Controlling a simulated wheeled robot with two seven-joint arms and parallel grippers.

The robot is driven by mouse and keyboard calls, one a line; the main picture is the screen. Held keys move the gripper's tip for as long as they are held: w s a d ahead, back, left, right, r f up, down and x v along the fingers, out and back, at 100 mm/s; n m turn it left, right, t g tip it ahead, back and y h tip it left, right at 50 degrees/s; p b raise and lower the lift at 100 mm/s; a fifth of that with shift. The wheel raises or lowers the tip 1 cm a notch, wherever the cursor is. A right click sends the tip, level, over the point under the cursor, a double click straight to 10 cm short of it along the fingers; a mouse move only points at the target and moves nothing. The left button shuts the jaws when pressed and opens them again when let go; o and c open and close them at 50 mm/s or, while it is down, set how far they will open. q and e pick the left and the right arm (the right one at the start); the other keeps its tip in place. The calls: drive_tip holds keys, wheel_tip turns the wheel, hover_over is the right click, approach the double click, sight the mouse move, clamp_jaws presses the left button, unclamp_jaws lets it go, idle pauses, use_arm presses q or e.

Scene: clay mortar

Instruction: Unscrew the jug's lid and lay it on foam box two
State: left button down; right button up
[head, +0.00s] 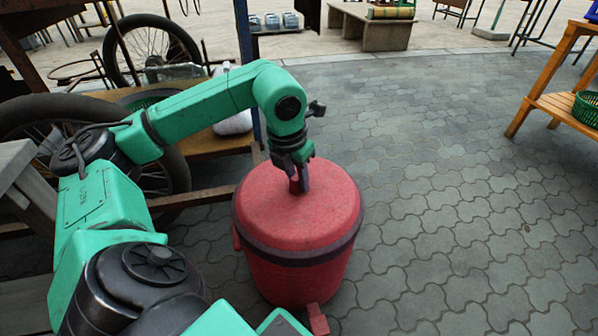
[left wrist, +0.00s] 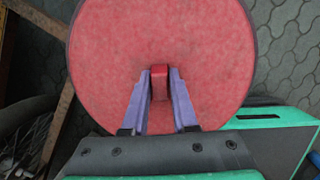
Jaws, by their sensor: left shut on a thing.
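A red round jug (head: 300,278) with a spout low at its front stands upright on the paving. Its wide red lid (head: 325,204) sits on top, with a dark purple band around the rim below it. My left gripper (head: 301,186) reaches down from above with its purple fingers at the lid's small red knob. In the left wrist view the fingers (left wrist: 160,100) stand on both sides of the knob (left wrist: 160,82), and the gripper is shut on it. The lid (left wrist: 205,50) fills most of that view. My right gripper is not in view. I cannot make out foam box two.
A wooden cart with spoked wheels (head: 150,45) stands close at the left, behind my arm. A wooden shelf (head: 560,90) with a green basket (head: 586,108) is at the right. A low bench (head: 370,30) stands far back. The paving (head: 470,200) right of the jug is clear.

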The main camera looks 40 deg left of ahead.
use_arm(q)
drive_tip(key=shift+s+d+f+n, duration=0.1)
drive_tip(key=shift+s+f+n, duration=0.1)
drive_tip(key=shift+n, duration=0.2)
drive_tip(key=shift+f+n, duration=0.1)
drive_tip(key=shift+n, duration=0.2)
drive_tip(key=shift+p, duration=0.35)
drive_tip(key=shift+r+n+g+p, duration=0.3)
drive_tip(key=shift+n+p, duration=0.25)
drive_tip(key=shift+n, duration=0.15)
drive_tip(key=shift+f+n+y, duration=0.1)
drive_tip(key=shift+n+y, duration=0.2)
drive_tip(key=shift+f, duration=0.1)
